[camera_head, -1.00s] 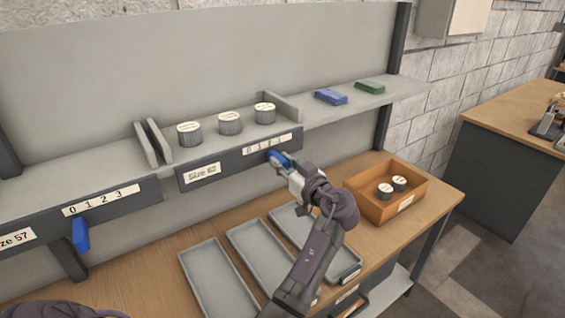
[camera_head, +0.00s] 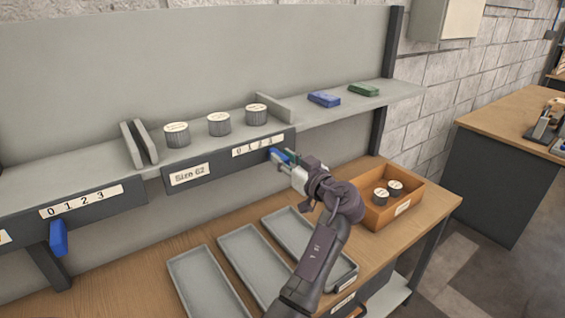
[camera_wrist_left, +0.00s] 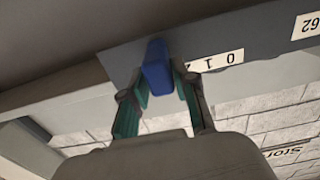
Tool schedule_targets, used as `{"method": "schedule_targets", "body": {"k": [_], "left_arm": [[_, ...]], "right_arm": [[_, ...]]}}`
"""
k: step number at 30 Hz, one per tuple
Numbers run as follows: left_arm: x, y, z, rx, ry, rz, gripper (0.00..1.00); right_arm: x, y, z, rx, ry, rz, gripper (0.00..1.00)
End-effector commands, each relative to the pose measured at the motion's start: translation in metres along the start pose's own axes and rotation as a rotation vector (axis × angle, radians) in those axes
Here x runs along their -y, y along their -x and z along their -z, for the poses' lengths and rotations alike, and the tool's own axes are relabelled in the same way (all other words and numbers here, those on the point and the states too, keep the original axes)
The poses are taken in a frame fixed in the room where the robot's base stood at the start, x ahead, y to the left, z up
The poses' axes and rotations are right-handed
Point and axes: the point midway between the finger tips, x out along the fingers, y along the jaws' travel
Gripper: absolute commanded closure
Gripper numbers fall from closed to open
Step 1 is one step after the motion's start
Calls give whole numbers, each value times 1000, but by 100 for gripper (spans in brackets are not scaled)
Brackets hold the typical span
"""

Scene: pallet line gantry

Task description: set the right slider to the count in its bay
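The right slider is a blue tab (camera_head: 279,154) on the dark front rail of the "Size 62" bay (camera_head: 222,171). Three ribbed grey cylinders with pale tops (camera_head: 219,124) stand in that bay. My left gripper (camera_head: 286,160) is at the slider. In the left wrist view its green-padded fingers (camera_wrist_left: 161,88) lie on both sides of the blue slider (camera_wrist_left: 156,62), seemingly shut on it. The white number scale (camera_head: 258,145) shows 0, 1 and part of a 2 in the wrist view; the slider covers the scale's far end. My right gripper is not in view.
Another blue slider (camera_head: 58,238) hangs on the left rail below a 0-to-3 scale. Blue (camera_head: 324,99) and green (camera_head: 364,89) blocks lie on the shelf at right. Grey trays (camera_head: 208,284) and an orange bin (camera_head: 408,206) with two cylinders stand on the bench below.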

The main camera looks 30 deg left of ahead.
Motion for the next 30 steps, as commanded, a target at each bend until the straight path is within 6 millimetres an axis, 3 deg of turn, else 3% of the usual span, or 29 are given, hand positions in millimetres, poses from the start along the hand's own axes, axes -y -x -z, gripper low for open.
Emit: {"method": "schedule_targets", "body": {"k": [3,14,24,30], "left_arm": [[0,0,1,0,1,0,52],[1,0,5,2,1,4,52],[-1,0,66,0,5,3,52],[-2,0,92,1,2,1,52]], "right_arm": [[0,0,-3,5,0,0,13],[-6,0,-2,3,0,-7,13],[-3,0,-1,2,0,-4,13],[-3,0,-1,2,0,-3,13]]}}
